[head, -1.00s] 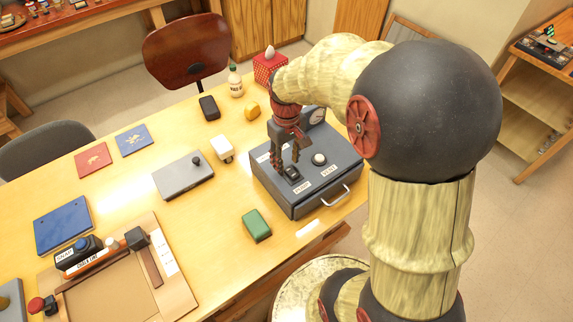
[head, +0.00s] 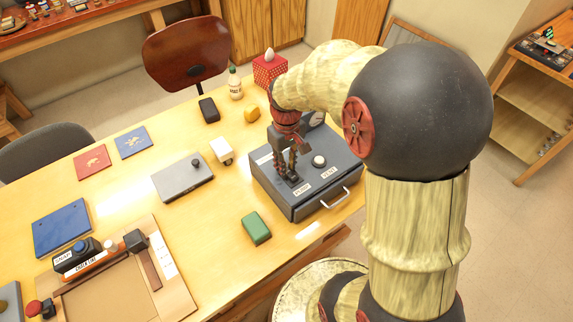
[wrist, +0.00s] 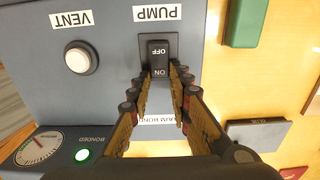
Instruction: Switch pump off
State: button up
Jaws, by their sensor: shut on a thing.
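The grey vacuum box (head: 300,196) stands on the table, with a PUMP label (wrist: 157,13) on its top. Beside that label is the black pump rocker switch (wrist: 157,52), marked OFF and ON; I cannot tell which side is pressed. My gripper (wrist: 159,78) points down at the box. Its two fingers are drawn in on either side of the switch's ON end and shut on it. In the head view my gripper (head: 291,178) covers most of the switch.
A white VENT button (wrist: 81,58) sits beside the switch. A lit green BONDED lamp (wrist: 83,155) and a gauge (wrist: 38,149) are on the box. A green block (head: 256,228) and a grey lidded plate (head: 183,178) lie on the table nearby.

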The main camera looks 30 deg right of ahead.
grip_shut()
jog(key=t+b, duration=0.3)
jog(key=shift+s+r, duration=0.1)
jog(key=shift+s, duration=0.3)
jog(key=shift+s+r+t+b, duration=0.1)
jog(key=shift+r+t+b, duration=0.05)
jog(key=shift+t+b, duration=0.3)
jog(key=o, duration=0.8)
grip_release()
jog(key=shift+r, duration=0.1)
